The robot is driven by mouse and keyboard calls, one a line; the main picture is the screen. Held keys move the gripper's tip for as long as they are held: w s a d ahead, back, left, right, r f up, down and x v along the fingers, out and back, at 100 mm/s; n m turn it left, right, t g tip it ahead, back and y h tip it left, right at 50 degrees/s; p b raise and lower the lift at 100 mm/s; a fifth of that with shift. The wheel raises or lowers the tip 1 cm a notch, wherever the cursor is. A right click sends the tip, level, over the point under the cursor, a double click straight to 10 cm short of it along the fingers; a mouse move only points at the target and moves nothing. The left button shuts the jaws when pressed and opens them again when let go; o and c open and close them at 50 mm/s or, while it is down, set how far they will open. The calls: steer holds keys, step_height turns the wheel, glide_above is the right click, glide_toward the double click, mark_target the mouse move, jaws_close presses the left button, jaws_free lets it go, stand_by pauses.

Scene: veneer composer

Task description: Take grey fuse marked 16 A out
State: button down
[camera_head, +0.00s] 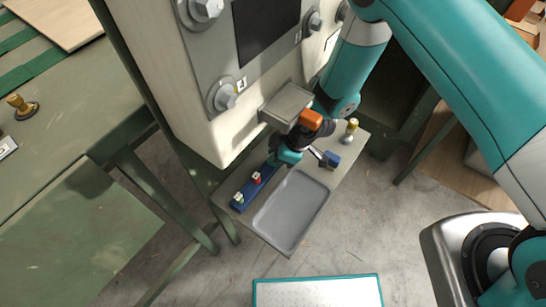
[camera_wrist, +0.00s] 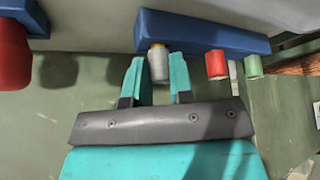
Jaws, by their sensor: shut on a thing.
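The grey fuse (camera_wrist: 158,66) is a small grey cylinder with a yellowish-brown end, between the teal fingers of my gripper (camera_wrist: 160,82) in the wrist view. My gripper is shut on it. Its brownish end meets the edge of the blue fuse rail (camera_wrist: 207,32); I cannot tell whether it is still seated. No 16 A marking is readable. A red fuse (camera_wrist: 217,65) and a green fuse (camera_wrist: 253,66) are on the rail to its right. In the head view my gripper (camera_head: 284,160) is at the upper end of the rail (camera_head: 247,190) and hides the grey fuse.
A grey tray (camera_head: 291,211) lies on the shelf beside the rail, with nothing visible in it. A small blue block (camera_head: 331,160) and a yellow-topped object (camera_head: 351,127) stand beyond it. The machine cabinet (camera_head: 165,75) rises close behind. A red cylinder (camera_wrist: 14,57) shows at far left.

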steer(key=shift+r, duration=0.1)
steer(key=shift+r+p, duration=1.9)
steer(key=shift+r, duration=1.05)
